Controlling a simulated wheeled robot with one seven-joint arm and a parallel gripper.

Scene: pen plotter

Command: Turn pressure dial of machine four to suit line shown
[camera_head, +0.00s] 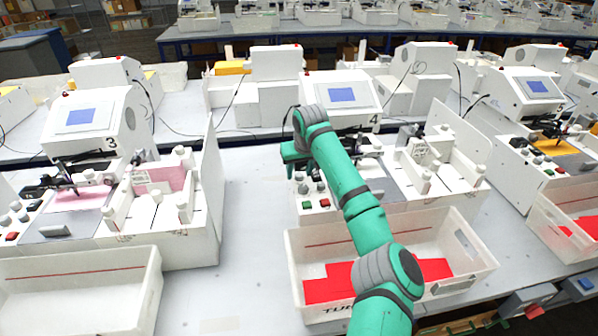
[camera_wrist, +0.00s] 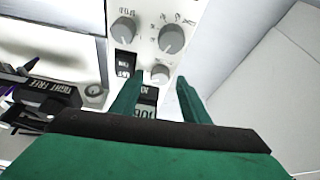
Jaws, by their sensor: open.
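Machine four (camera_head: 372,88), marked "4", is white with a blue screen (camera_head: 341,95); the text on it is too small to read. Its control panel carries several grey knobs (camera_head: 303,188), partly hidden by my arm. In the wrist view two larger grey dials (camera_wrist: 172,39) and (camera_wrist: 124,30) sit side by side, with a smaller knob (camera_wrist: 160,73) below them. I cannot tell which is the pressure dial. My gripper (camera_wrist: 157,84) is open, its fingertips below the larger dials and on either side of the small knob. It also shows in the head view (camera_head: 290,160) above the panel.
A white crate (camera_head: 465,272) with red sheets stands in front of machine four. Machine three (camera_head: 85,122) is to the left, with an empty-looking crate (camera_head: 80,283) before it. Another machine (camera_head: 535,90) is at right. Bare table lies between machines three and four.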

